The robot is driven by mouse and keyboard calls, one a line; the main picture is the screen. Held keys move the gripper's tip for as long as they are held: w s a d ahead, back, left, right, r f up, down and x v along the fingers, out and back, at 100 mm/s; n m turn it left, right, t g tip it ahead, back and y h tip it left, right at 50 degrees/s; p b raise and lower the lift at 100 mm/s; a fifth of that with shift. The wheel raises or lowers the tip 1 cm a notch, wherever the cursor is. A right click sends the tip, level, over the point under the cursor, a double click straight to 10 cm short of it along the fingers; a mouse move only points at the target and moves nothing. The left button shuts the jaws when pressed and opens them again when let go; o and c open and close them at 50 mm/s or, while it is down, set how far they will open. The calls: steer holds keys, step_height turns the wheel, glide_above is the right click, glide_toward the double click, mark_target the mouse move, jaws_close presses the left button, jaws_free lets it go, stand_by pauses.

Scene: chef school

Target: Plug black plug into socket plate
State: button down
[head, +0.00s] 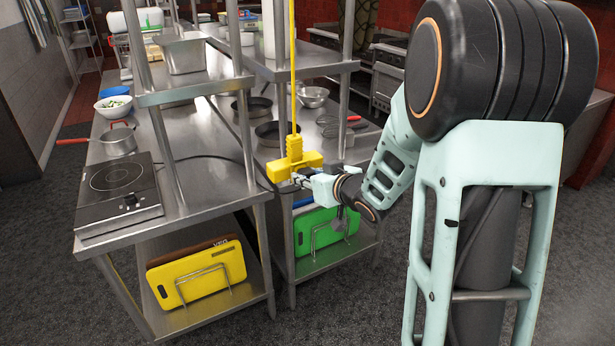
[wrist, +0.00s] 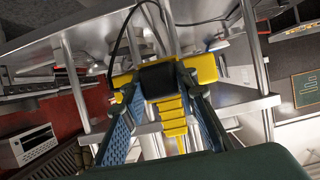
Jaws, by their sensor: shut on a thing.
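The yellow socket plate (head: 285,163) is a block hanging on a vertical yellow cord beside the steel tables. In the wrist view the yellow socket plate (wrist: 207,68) shows on both sides of the black plug (wrist: 157,78). My gripper (head: 301,178) is right at the front of the block. In the wrist view the blue-padded fingers of my gripper (wrist: 157,90) are shut on the black plug. The plug overlaps the block's face, and I cannot tell whether its pins are inside. In the head view the plug is largely hidden by my gripper.
A black cable (head: 222,161) runs over the steel table from the hotplate (head: 119,187). A saucepan (head: 117,140) stands behind the hotplate. Shelf posts (head: 162,146) rise near the block. A yellow board (head: 205,276) and a green board (head: 312,232) stand on the lower shelves.

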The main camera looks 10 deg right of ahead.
steer(key=shift+s, duration=0.1)
stand_by(0.3)
steer(key=shift+s+d, duration=0.3)
steer(key=shift+s, duration=0.6)
steer(key=shift+w+a, duration=0.3)
steer(key=shift+w, duration=0.55)
stand_by(2.1)
steer(key=shift+s+d, duration=0.3)
steer(key=shift+s, duration=0.55)
steer(key=shift+w+a, duration=0.2)
steer(key=shift+w, duration=0.35)
steer(key=shift+w+a, duration=0.15)
steer(key=shift+w, duration=0.4)
stand_by(1.5)
steer(key=shift+s+r, duration=0.1)
steer(key=shift+s, duration=0.05)
